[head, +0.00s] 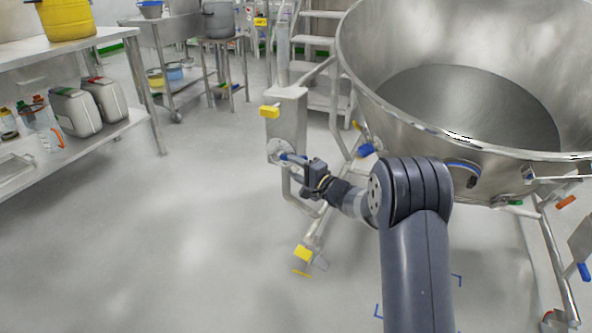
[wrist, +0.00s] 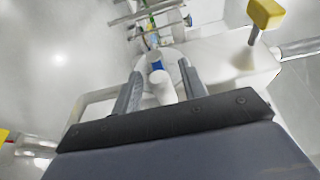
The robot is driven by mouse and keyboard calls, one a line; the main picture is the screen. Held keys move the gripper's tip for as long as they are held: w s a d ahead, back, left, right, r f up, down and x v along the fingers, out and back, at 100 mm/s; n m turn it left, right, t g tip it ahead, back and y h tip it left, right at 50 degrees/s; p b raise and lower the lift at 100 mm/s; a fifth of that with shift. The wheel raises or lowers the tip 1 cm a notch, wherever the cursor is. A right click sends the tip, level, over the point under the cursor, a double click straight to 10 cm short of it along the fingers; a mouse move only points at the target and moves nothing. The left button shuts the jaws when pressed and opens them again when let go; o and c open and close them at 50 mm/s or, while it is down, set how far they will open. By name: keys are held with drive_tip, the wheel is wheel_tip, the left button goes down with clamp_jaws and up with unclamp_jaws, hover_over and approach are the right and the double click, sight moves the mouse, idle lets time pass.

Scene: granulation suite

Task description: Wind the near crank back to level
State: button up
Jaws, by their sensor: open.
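The near crank (head: 287,157) is on the side of a steel gearbox post left of the big bowl. It has a pale round hub and a short arm with a blue part. My gripper (head: 297,167) is at the crank, reaching in from the right. In the wrist view, the open fingers of my gripper (wrist: 160,88) stand on either side of a pale crank grip (wrist: 164,92) with a blue band. Gaps show between the grip and both fingers. My gripper hides part of the crank in the head view, so its exact tilt is hard to tell.
A large steel bowl (head: 365,80) on a tubular frame stands right of the post. A yellow knob (head: 270,111) sticks out above the crank, and a yellow pedal (head: 303,253) sits low below it. A steel shelf (head: 100,147) stands left; the floor between is clear.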

drive_tip(key=shift+c, duration=0.4)
clamp_jaws()
drive_tip(key=shift+r+g+p, duration=0.3)
drive_tip(key=shift+r+p, duration=0.15)
drive_tip(key=shift+p, duration=1)
